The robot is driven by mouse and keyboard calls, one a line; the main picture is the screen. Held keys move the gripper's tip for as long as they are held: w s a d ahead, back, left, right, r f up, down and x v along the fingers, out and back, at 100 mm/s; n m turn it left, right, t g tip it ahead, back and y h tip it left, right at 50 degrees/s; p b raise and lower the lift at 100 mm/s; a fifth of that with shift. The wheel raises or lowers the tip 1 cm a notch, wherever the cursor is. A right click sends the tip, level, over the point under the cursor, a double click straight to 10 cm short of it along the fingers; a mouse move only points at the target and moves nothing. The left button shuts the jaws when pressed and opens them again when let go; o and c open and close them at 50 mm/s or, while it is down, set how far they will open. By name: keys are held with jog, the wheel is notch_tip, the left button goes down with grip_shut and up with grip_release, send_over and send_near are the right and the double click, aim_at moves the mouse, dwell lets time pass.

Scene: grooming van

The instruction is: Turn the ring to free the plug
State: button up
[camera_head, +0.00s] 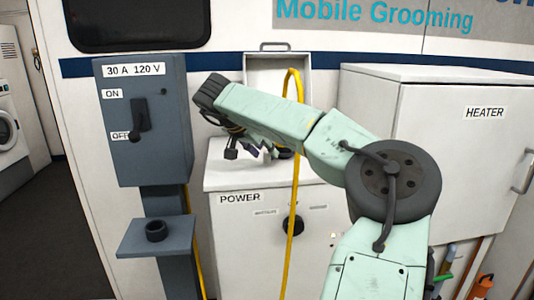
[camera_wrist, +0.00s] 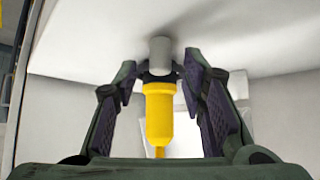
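In the wrist view a yellow plug (camera_wrist: 159,115) stands in line with a grey cylindrical fitting (camera_wrist: 161,52) on a white surface. A dark ring (camera_wrist: 158,77) sits where the two meet. My gripper (camera_wrist: 163,75) is open, with one finger on each side of the ring and plug. In the head view my gripper (camera_head: 258,152) is over the white POWER cabinet (camera_head: 235,235), partly hidden by my arm. The plug and ring cannot be made out there. A yellow cable (camera_head: 292,215) loops up behind my arm and hangs down in front of the cabinet.
A grey switch box (camera_head: 165,165) with a lever (camera_head: 139,118) stands at left, above a small shelf (camera_head: 135,245) with a dark round cup (camera_head: 156,231). A HEATER cabinet (camera_head: 480,150) is at right.

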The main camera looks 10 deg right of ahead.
jog(key=v, duration=0.9)
jog(key=shift+r, duration=0.2)
jog(key=shift+s+a, duration=0.1)
jog(key=shift+a, duration=0.05)
